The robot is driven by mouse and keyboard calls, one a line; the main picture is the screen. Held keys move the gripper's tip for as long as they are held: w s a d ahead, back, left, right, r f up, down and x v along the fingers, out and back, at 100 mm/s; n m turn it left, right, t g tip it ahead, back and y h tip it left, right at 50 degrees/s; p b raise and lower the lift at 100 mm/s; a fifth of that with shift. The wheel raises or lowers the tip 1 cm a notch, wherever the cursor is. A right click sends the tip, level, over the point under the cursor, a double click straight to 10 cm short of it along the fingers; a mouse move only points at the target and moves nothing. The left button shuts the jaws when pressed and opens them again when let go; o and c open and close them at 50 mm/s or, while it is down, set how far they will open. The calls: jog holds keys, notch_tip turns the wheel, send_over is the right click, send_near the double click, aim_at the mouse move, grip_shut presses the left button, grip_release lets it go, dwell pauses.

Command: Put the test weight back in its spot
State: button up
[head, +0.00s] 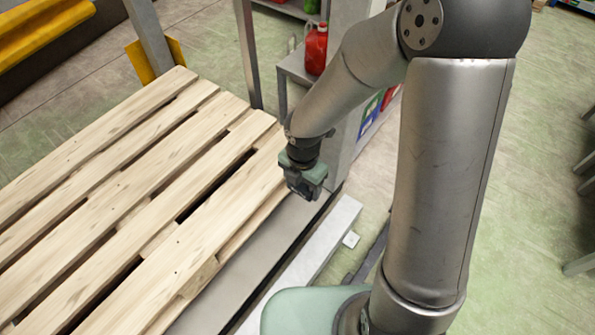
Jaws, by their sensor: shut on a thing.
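My gripper (307,190) is at the end of my arm, near the right edge of the wooden pallet and above the grey strip beside it. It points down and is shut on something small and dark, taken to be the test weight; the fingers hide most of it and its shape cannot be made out. No marked spot for the weight can be made out in the head view.
The slatted wooden pallet (120,195) fills the left. A grey post (246,50) and a shelf with a red jug (316,48) stand behind my gripper. Green floor lies open at right.

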jog(key=shift+s+d+r+p, duration=0.25)
jog(key=shift+s+d+p, duration=0.1)
jog(key=shift+s, duration=0.5)
jog(key=shift+s+d+r+p, duration=0.25)
jog(key=shift+s+d+p, duration=0.05)
jog(key=shift+s, duration=0.6)
jog(key=shift+s+d+r+p, duration=0.25)
jog(key=shift+s+d+p, duration=0.1)
jog(key=shift+s, duration=0.5)
